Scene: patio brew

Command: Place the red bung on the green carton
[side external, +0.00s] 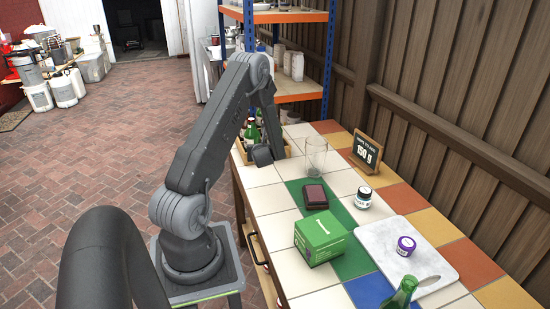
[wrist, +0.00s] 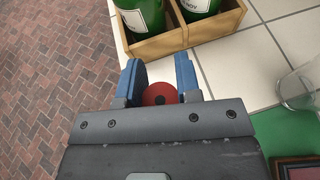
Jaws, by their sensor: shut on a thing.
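The red bung (wrist: 160,94) is a round disc with a small dark centre. In the wrist view it sits between the two blue fingers of my gripper (wrist: 160,78), which is shut on it. In the side view my gripper (side external: 263,154) is at the far left edge of the tiled table, by the bottle crate, and the bung is hidden there. The green carton (side external: 322,250) stands upright on the table nearer the side camera, well apart from my gripper. Its visible top is bare. The carton is not in the wrist view.
A wooden crate (wrist: 172,42) with green bottles is just beyond my fingers. A clear glass (side external: 316,157), a dark red-brown block (side external: 315,195), a dark-lidded jar (side external: 363,198), a small sign (side external: 367,152) and a marble board (side external: 430,262) with a purple-lidded jar (side external: 406,246) stand around the carton.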

